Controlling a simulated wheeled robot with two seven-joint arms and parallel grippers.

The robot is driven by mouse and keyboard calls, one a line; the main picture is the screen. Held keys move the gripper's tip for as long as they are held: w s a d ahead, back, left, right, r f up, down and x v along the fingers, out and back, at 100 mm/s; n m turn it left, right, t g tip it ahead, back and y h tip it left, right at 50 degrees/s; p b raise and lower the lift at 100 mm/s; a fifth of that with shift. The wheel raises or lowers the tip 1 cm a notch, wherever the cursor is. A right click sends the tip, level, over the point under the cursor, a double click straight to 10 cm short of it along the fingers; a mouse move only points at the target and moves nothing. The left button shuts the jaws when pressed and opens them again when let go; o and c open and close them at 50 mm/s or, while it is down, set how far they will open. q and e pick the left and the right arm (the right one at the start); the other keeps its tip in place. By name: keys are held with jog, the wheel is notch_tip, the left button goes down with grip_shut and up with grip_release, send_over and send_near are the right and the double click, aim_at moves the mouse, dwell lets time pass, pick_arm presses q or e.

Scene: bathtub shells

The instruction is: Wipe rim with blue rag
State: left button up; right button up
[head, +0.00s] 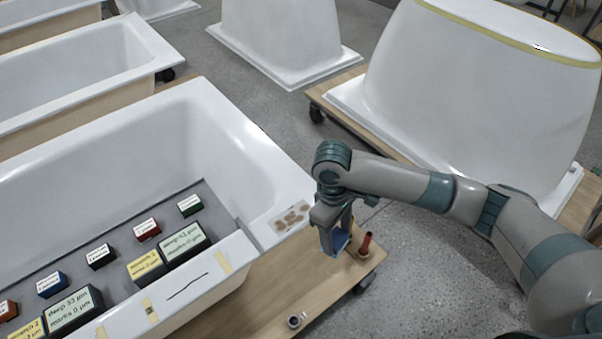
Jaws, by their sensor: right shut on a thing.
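The near white bathtub shell lies at the left, and its rim (240,110) runs round its open top. Brown patches (290,217) mark the rim's right corner. A dark line (187,286) and yellow tape pieces (223,262) show along the near side. My right gripper (336,249) points down just right of that corner, above the wooden board. It is shut on a small blue piece (342,241), which looks like the blue rag and is mostly hidden by the fingers. It appears apart from the rim. My left gripper is out of view.
A grey board (222,205) in the tub bears several small labelled blocks (183,243). A red-brown upright piece (366,243) and a small round cup (295,321) are on the wooden board (262,290). Upturned shells (470,90) stand behind. Grey floor lies between the carts.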

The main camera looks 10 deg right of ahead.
jog(key=w+a+r+n+t+p, duration=0.1)
jog(key=w+n+p, duration=0.4)
jog(key=n, duration=0.7)
jog(key=w+a+r+n+t+p, duration=0.2)
jog(key=w+a+n+p, duration=0.3)
jog(key=w+n, duration=0.4)
jog(key=r+n, duration=0.1)
jog(key=n, duration=0.2)
jog(key=shift+w+r+y+p, duration=0.3)
jog(key=shift+r+p, duration=0.05)
jog(key=shift+r, duration=0.05)
